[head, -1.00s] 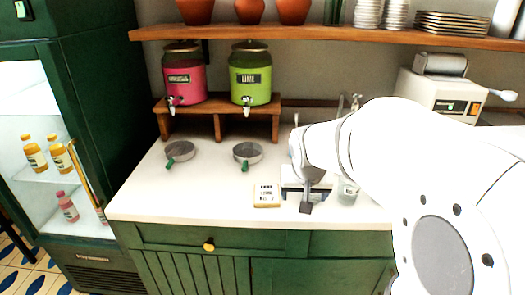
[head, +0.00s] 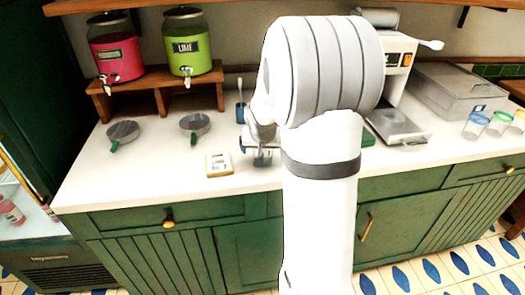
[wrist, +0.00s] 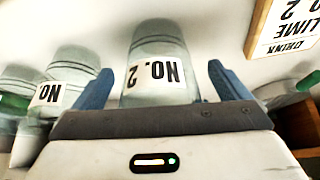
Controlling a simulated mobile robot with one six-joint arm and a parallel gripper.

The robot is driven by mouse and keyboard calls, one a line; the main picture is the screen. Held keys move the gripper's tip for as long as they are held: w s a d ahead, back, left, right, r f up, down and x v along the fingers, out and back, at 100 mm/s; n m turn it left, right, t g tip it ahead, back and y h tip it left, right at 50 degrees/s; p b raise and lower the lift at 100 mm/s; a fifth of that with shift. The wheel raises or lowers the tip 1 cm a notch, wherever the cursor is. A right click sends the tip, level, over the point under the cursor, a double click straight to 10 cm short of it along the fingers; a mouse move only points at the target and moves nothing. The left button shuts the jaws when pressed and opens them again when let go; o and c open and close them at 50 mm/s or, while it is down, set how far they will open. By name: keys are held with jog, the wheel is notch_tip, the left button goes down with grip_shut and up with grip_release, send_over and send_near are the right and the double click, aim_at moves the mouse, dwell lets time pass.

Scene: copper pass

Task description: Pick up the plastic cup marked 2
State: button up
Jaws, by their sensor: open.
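The clear plastic cup marked NO. 2 (wrist: 158,50) is in the middle of the wrist view, with its label facing the camera. My gripper (wrist: 161,68) is open, one blue finger on each side of the cup. I see gaps between the fingers and the cup; its far end is near the top edge. Another clear cup (wrist: 75,62), with a label reading only NO in view, is just left of the left finger. In the head view my arm hides most of the gripper and the cups.
An order card (head: 219,164) lies on the white counter (head: 150,180); it reads DRINK LIME NO. 2 in the wrist view (wrist: 285,30). Two strainers (head: 195,122) sit left. Pink (head: 114,50) and lime (head: 188,45) dispensers stand behind on a wooden stand. Coloured-rim glasses (head: 476,124) are at right.

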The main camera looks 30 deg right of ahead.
jog(key=shift+c, duration=0.4)
jog(key=c, duration=1)
jog(key=shift+o, duration=0.2)
